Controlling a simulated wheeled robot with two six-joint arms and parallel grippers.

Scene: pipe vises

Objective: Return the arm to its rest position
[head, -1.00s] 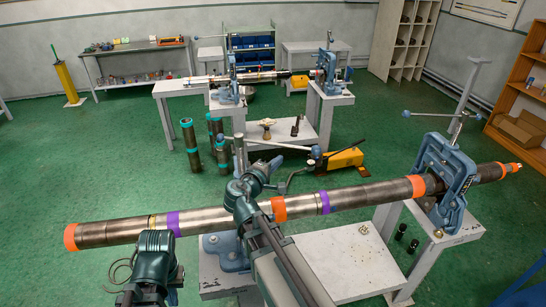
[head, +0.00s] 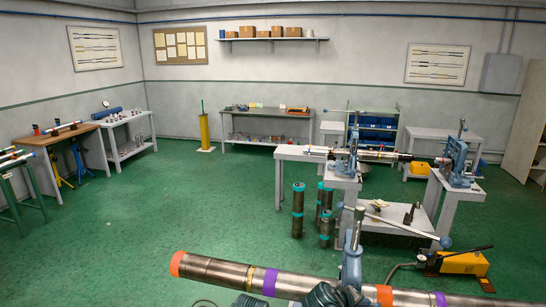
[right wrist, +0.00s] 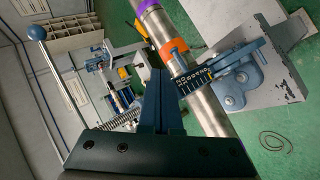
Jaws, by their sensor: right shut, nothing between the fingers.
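My right gripper (head: 338,294) shows at the bottom edge of the head view, beside the long steel pipe (head: 225,277). In the right wrist view its two fingers (right wrist: 160,80) are together with nothing between them. The pipe, with orange and purple bands, passes just beyond them in that view (right wrist: 205,105). The near blue pipe vise (head: 351,262) stands behind the gripper, and its toothed part shows in the right wrist view (right wrist: 195,77). Only a dark top part of what looks like my left gripper (head: 247,301) shows at the bottom edge; its fingers are hidden.
A far bench (head: 290,151) carries another pipe in blue vises. A yellow hand pump (head: 462,263) sits on the floor at right. Several dark cylinders with teal bands (head: 298,210) stand upright. The green floor (head: 150,225) at left is open.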

